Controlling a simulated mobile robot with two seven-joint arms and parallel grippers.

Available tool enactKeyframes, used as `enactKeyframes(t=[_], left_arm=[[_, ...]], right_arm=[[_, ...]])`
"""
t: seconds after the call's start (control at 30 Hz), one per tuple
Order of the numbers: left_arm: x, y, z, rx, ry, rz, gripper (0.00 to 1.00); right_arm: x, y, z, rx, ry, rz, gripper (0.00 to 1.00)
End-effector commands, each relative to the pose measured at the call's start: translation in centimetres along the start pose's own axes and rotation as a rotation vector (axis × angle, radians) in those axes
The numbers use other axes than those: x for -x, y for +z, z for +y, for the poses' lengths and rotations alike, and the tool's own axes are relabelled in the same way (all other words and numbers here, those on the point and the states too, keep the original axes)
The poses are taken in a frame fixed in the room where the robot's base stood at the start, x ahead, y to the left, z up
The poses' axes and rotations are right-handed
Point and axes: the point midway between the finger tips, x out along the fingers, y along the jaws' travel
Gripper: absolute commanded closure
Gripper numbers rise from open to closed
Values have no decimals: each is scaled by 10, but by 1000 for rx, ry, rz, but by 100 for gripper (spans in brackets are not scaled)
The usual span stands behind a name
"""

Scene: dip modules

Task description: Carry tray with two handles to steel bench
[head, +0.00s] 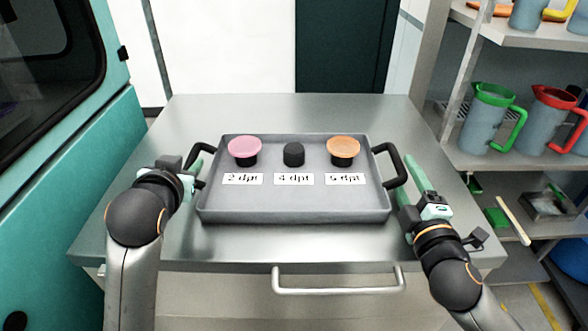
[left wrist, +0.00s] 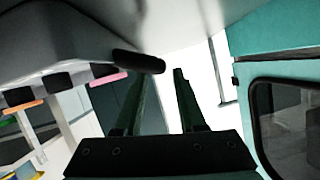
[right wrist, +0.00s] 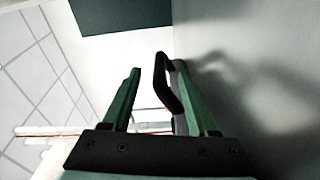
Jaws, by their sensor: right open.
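The grey tray (head: 290,208) lies on the steel bench (head: 330,108), level, with a black handle on each side. It carries a pink-topped piece (head: 244,148), a black knob (head: 294,154) and an orange-topped piece (head: 343,148) above labels "2 dpt", "4 dpt" and "5 dpt". My left gripper (head: 200,165) is open beside the left handle (head: 205,149), which also shows near its fingertips in the left wrist view (left wrist: 140,62). My right gripper (head: 412,178) is open at the right handle (head: 397,165). In the right wrist view the handle (right wrist: 163,85) shows between the fingers.
A shelf unit at the right holds a green-rimmed jug (head: 490,118) and a red-rimmed jug (head: 545,120). A teal machine (head: 85,170) stands at the left. A bar handle (head: 338,289) projects from the bench front. The bench top behind the tray is clear.

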Motion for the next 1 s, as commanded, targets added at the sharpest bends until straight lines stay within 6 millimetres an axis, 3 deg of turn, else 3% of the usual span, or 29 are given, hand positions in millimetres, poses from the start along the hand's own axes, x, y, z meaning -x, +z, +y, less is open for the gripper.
enactKeyframes(t=[0.1, 0.3, 0.77, 1.0], left_arm=[[-22, 0, 0, 0, -1, -1, 60], [-47, 0, 0, -1, 0, -1, 60], [-57, 0, 0, 0, 0, 1, 60], [-57, 0, 0, 0, 0, 1, 85]], right_arm=[[-22, 0, 1, 0, 2, 0, 40], [-47, 0, 0, 0, 1, 1, 40], [-58, 0, 0, -1, 0, 1, 40], [-57, 0, 0, 0, 0, 1, 65]])
